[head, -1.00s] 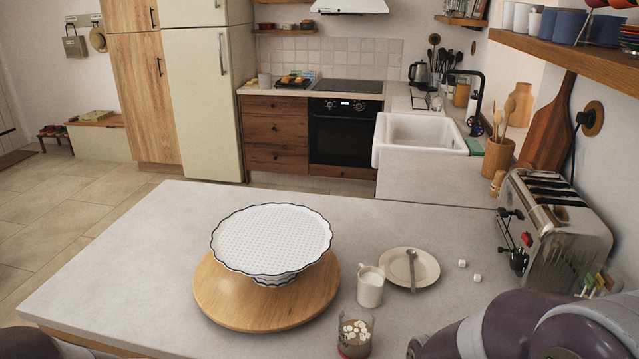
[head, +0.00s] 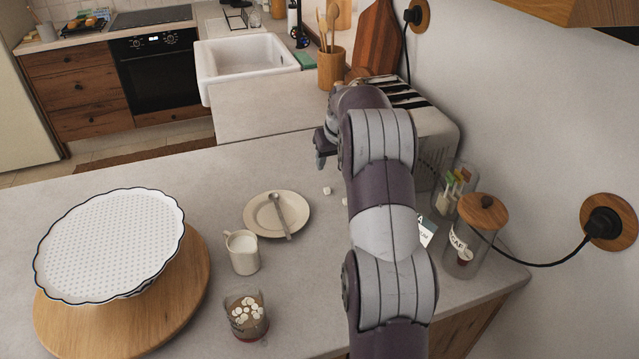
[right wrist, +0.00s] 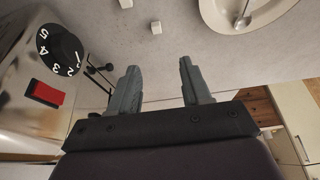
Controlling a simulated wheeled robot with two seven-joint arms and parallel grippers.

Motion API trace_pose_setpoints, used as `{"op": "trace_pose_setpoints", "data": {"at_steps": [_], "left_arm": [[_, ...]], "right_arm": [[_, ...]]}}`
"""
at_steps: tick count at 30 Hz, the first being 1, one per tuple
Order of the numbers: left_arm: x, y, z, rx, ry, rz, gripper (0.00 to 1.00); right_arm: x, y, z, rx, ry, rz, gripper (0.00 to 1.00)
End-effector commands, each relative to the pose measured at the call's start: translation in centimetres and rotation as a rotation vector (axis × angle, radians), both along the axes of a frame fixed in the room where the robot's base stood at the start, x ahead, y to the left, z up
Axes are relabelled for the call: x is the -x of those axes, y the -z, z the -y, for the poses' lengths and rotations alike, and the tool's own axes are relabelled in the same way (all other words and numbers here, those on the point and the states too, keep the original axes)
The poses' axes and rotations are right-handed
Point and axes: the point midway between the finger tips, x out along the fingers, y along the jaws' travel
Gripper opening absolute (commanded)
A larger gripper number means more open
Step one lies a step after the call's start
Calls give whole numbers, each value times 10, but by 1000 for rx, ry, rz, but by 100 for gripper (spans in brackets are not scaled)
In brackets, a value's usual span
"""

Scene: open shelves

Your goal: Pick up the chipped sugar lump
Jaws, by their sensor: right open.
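Two small white lumps lie on the counter right of the saucer, one (head: 327,190) nearer the saucer and one (head: 345,201) beside my right arm. In the right wrist view one lump (right wrist: 156,27) lies beyond the fingertips, and another (right wrist: 127,4) is cut by the top edge. I cannot tell which is chipped. My right gripper (head: 321,150) is beside the toaster, farther back than the lumps and partly hidden by its arm. In the right wrist view the right gripper (right wrist: 159,65) is open, with nothing between its fingers. My left gripper is out of view.
The toaster (head: 435,130) stands close beside the right gripper. The saucer (head: 262,216) with a spoon (head: 281,216), a mug (head: 243,254) and a glass (head: 246,316) stand left of my arm. A lidded jar (head: 463,240) stands right. A scalloped stand (head: 110,243) is far left.

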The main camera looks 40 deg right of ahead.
Motion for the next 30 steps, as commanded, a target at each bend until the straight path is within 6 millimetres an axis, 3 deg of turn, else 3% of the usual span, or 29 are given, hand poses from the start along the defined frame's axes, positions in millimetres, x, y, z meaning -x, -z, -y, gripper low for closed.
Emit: {"op": "trace_pose_setpoints", "data": {"at_steps": [6,11,18,26,30], "left_arm": [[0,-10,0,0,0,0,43],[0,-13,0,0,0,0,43],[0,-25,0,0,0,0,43],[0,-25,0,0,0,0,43],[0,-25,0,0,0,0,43]], "right_arm": [[-17,44,5,0,-2,-1,48],[-22,61,7,2,-1,0,48],[-29,103,11,2,-1,1,48],[-31,110,12,2,-1,2,48],[-31,110,12,2,-1,2,7]]}}
